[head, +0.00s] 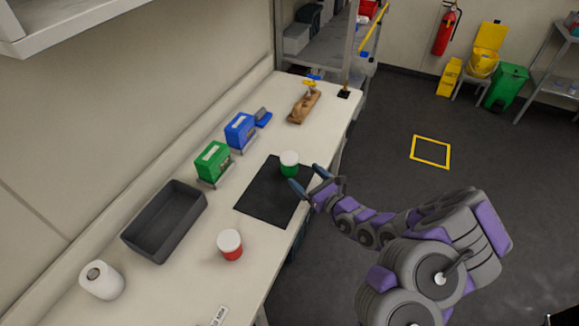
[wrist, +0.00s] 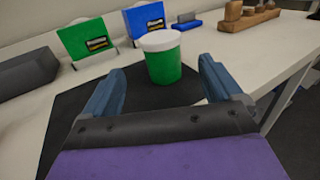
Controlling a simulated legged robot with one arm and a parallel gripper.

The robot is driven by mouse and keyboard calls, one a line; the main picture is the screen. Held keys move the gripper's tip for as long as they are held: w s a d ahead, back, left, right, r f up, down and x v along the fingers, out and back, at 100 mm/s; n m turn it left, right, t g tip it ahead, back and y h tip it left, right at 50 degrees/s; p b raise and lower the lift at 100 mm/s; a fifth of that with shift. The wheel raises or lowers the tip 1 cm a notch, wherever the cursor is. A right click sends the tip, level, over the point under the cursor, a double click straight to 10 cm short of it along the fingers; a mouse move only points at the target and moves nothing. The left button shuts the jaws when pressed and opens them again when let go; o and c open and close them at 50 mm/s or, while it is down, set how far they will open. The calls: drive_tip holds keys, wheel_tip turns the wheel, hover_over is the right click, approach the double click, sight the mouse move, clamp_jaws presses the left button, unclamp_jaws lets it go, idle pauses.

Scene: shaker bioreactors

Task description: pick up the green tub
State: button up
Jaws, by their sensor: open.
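The green tub (head: 289,168) has a white lid and stands upright on the black mat (head: 265,205) on the bench, near the mat's far right corner. My gripper (head: 307,182) is open and empty, just right of the tub at the bench's front edge. In the wrist view the tub (wrist: 166,62) stands ahead of my gripper (wrist: 158,80), between the lines of the two blue fingers but beyond their tips. The fingers do not appear to touch it.
A red tub (head: 231,250) with a white lid stands nearer on the bench, beside a grey tray (head: 165,222) and a paper roll (head: 102,281). Green (head: 213,162) and blue (head: 241,131) boxes stand along the back. A wooden block (head: 303,107) lies farther off.

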sight(295, 165)
drive_tip(key=shift+b+x, duration=1.4)
drive_tip(key=shift+x, duration=3.25)
drive_tip(key=shift+d+r, duration=0.1)
drive_tip(key=shift+d, duration=0.05)
drive_tip(key=c, duration=1.1)
drive_tip(key=shift+r, duration=0.1)
